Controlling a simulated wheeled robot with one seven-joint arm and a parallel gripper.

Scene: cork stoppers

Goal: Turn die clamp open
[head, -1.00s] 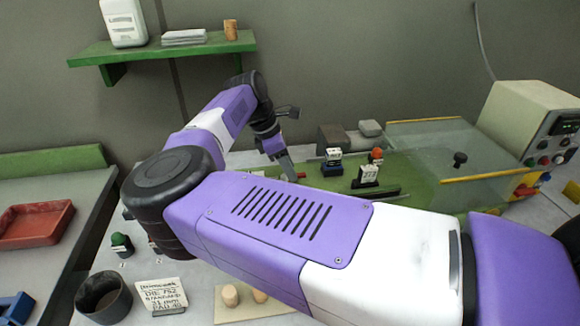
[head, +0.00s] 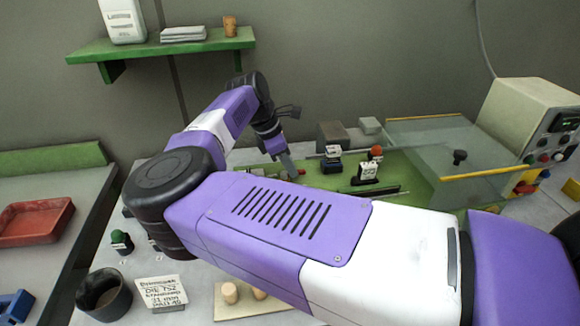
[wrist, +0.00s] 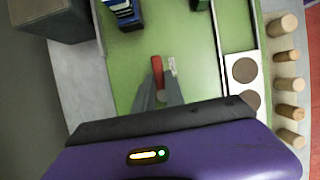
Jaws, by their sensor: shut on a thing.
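The die clamp shows as a red lever (wrist: 157,68) over the green machine bed (wrist: 190,50) in the wrist view. Its red end also shows in the head view (head: 311,172), just right of my fingertips. My gripper (wrist: 158,88) is shut on the red lever, with a grey finger on each side of it. In the head view my gripper (head: 289,168) points down at the left part of the bed. The lever's pivot is hard to make out, and my arm hides part of the bed.
A blue-based block (head: 332,164) and a black-based block with a white label (head: 366,176) stand on the bed right of my gripper. A clear guard (head: 440,150) covers the right side.

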